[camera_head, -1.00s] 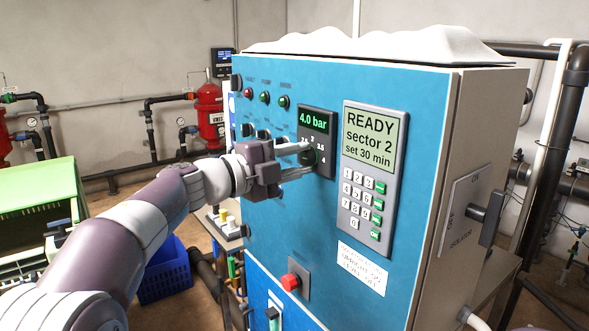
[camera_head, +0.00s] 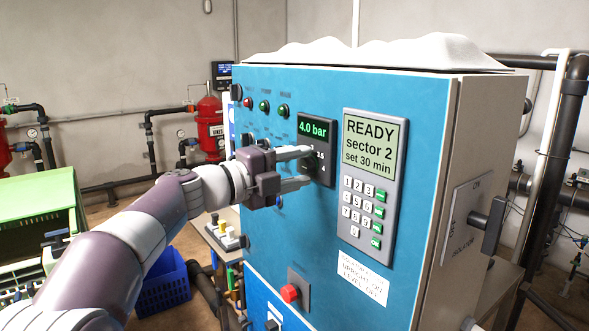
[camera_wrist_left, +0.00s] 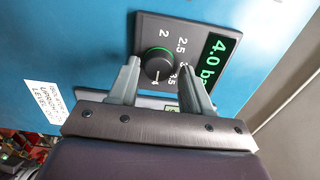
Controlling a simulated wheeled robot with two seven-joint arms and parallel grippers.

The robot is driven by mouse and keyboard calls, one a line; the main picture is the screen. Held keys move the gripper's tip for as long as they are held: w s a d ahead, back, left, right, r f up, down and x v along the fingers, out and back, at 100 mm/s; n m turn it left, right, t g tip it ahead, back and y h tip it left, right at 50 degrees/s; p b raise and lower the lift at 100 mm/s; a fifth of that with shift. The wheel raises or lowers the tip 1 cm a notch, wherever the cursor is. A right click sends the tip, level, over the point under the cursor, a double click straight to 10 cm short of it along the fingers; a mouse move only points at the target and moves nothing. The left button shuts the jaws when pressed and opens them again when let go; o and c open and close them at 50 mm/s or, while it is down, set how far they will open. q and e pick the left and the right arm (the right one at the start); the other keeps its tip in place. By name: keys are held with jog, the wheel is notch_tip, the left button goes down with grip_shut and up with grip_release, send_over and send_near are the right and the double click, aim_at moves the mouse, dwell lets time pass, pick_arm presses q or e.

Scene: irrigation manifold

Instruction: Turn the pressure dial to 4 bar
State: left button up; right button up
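The pressure dial is a dark round knob with a green rim, clearest in the left wrist view (camera_wrist_left: 157,61). Its white mark points down in that picture, toward a partly hidden 4. The dial panel's display (camera_head: 313,127) reads 4.0 bar in green. My left gripper (camera_head: 311,166) is at the dial, its two fingers spread wide. In the left wrist view, the fingers (camera_wrist_left: 158,68) stand on either side of the knob with gaps, not gripping it. The fingers hide part of the scale. My right gripper is in neither view.
Right of the dial is a keypad panel (camera_head: 366,185) whose screen reads READY, sector 2, set 30 min. A red button (camera_head: 290,293) sits below. An isolator handle (camera_head: 487,223) juts from the cabinet's right side. A blue crate (camera_head: 163,283) stands on the floor at left.

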pick_arm(q)
jog(key=shift+w+d+f, duration=0.1)
jog(key=shift+d, duration=0.05)
jog(key=b+v, duration=0.4)
jog(key=v, duration=0.8)
jog(key=shift+a+b, duration=0.3)
